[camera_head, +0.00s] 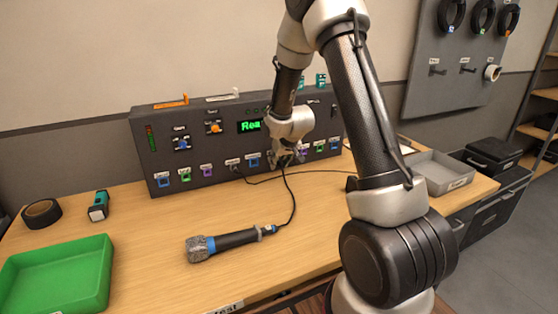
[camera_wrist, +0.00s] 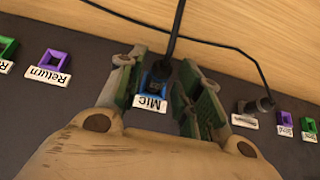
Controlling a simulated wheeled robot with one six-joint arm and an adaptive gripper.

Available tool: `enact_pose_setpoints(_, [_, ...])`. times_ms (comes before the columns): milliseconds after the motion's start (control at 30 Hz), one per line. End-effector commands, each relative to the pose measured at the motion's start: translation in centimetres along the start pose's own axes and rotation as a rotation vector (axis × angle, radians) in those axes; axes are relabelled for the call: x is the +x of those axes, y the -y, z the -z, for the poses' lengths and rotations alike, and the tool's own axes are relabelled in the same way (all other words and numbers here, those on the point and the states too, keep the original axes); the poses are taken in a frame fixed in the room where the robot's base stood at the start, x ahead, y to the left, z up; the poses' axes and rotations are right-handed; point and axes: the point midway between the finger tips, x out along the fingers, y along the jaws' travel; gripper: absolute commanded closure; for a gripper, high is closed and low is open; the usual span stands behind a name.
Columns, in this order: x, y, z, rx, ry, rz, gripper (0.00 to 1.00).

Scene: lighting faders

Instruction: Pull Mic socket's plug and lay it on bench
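The Mic socket (camera_wrist: 154,88) is blue-framed with a white "Mic" label, seen upside down in the wrist view. A black plug (camera_wrist: 160,70) sits in it, with its cable running up out of that view. My gripper (camera_wrist: 163,62) has its two fingers on either side of the plug, with gaps showing, so it is open around it. In the head view my gripper (camera_head: 284,158) is at the panel's lower row and hides the Mic socket. The cable leads down to a microphone (camera_head: 222,243) lying on the wooden bench (camera_head: 150,268).
The dark panel (camera_head: 222,118) has other coloured sockets, one with another black plug (camera_wrist: 265,104) and cable. A green tray (camera_head: 60,275), a tape roll (camera_head: 41,213) and a grey tray (camera_head: 440,172) stand on the bench. Bench around the microphone is clear.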

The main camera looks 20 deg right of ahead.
Motion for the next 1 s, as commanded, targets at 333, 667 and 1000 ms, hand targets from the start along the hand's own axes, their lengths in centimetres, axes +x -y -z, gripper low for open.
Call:
enact_pose_setpoints(333, [0.0, 0.0, 0.0, 0.000, 0.000, 0.000, 1.00])
enact_pose_setpoints(667, [-0.5, 0.0, -0.7, 0.001, 0.000, 0.000, 1.00])
enact_pose_setpoints(1000, [-1.6, 0.0, -2.2, 0.000, 0.001, 0.000, 1.00])
